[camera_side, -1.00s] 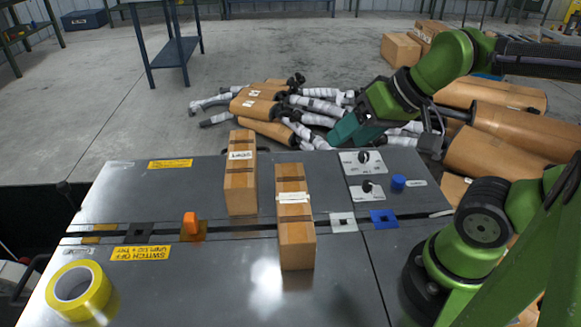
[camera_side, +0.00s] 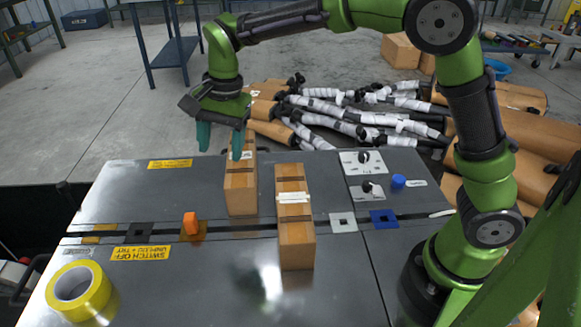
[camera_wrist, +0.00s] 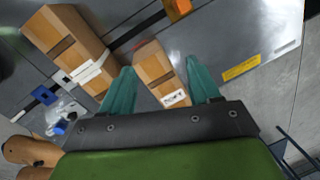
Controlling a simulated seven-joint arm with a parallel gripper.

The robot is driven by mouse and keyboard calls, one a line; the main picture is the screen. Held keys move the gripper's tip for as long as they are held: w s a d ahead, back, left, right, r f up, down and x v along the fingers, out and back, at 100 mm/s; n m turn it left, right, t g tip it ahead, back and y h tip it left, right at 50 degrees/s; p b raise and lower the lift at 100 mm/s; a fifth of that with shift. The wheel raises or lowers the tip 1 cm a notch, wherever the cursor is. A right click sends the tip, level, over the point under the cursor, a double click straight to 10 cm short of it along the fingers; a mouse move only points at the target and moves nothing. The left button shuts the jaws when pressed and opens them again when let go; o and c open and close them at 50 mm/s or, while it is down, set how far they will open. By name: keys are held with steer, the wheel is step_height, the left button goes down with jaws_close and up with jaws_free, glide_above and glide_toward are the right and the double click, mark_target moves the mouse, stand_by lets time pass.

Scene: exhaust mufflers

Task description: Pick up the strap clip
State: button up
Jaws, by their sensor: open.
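No part is plainly marked as the strap clip. A white piece (camera_side: 293,197) lies across the top of the near cardboard box (camera_side: 296,245); it also shows in the wrist view (camera_wrist: 90,69). An orange block (camera_side: 191,223) stands on the table left of the boxes, partly visible in the wrist view (camera_wrist: 178,7). I cannot tell which is the clip. My gripper (camera_side: 221,147) points down, open and empty, at the far box (camera_side: 241,192). In the wrist view that box (camera_wrist: 153,65) lies between the teal fingers (camera_wrist: 163,73). I cannot tell the height gap.
The grey metal table (camera_side: 200,285) has a dark slot across it. Yellow tape (camera_side: 79,291) lies at front left. Switch plates (camera_side: 362,162) and a blue knob (camera_side: 398,181) are on the right. Wrapped mufflers (camera_side: 340,125) lie behind.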

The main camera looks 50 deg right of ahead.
mark_target(189, 216)
steer(key=w+a+f+m+g+h, duration=0.15)
steer(key=w+a+m, duration=0.35)
steer(key=a+m, duration=0.65)
steer(key=d+f+m, duration=0.1)
steer(key=f, duration=0.3)
steer(key=d+f, duration=0.1)
steer(key=f, duration=0.2)
steer(key=d+f+m, duration=0.1)
steer(key=f, duration=0.3)
steer(key=shift+f+m+t, duration=0.25)
steer(key=shift+f+m, duration=0.05)
steer(key=shift+m, duration=0.05)
steer(key=shift+d+f, duration=0.1)
steer(key=shift+f, duration=2.55)
steer(key=c, duration=1.1)
steer(key=shift+r, duration=0.15)
